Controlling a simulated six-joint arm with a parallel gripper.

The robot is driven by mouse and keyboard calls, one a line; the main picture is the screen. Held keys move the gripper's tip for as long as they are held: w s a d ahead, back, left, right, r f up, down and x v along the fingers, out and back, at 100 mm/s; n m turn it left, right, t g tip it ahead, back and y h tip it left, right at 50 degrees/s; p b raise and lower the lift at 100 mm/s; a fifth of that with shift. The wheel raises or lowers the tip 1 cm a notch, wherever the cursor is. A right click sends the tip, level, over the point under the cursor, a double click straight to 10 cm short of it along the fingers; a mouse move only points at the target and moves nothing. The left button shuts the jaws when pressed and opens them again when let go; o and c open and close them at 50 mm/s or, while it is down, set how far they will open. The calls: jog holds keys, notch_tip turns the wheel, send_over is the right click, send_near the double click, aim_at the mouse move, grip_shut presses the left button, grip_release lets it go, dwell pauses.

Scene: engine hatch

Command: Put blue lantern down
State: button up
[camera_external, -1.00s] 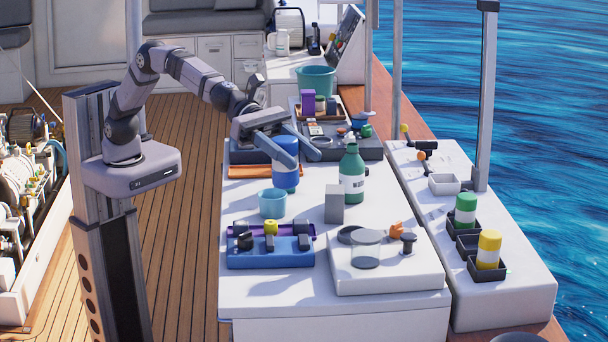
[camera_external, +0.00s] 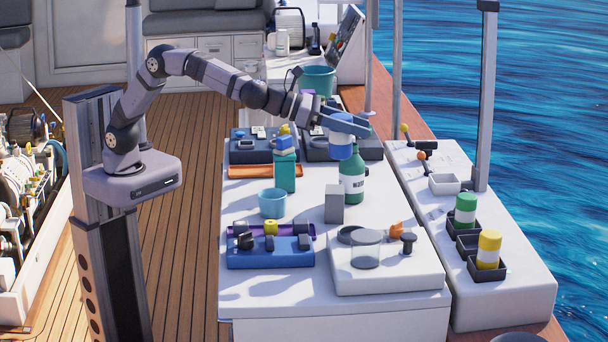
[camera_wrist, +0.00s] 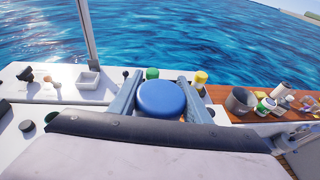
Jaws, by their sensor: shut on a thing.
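The blue lantern (camera_external: 341,151), blue with a white band, is held in my gripper (camera_external: 346,127) above the white table's right side. In the external view it overlaps the top of the green bottle (camera_external: 352,188); I cannot tell if they touch. In the wrist view, the lantern's round blue end (camera_wrist: 161,96) sits between my two fingers. On the white side bench, a green-and-white lantern (camera_external: 466,211) and a yellow-and-white lantern (camera_external: 488,249) stand in black square holders. An empty black holder (camera_external: 466,250) lies between them.
A grey block (camera_external: 334,204), a light blue cup (camera_external: 272,204) and a teal container (camera_external: 285,172) stand on the table. A metal post (camera_external: 485,100) rises from the side bench. A white square tray (camera_external: 444,185) and small levers are near it. Water lies beyond.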

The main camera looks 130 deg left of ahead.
notch_tip(320, 180, down, 20)
jog(key=shift+f+p, duration=0.1)
jog(key=shift+p, duration=0.3)
dwell(0.8)
jog(key=shift+f, duration=0.2)
jog(key=o, duration=1)
jog(key=shift+r, duration=0.2)
jog(key=b+v, duration=0.3)
jog(key=v, duration=0.9)
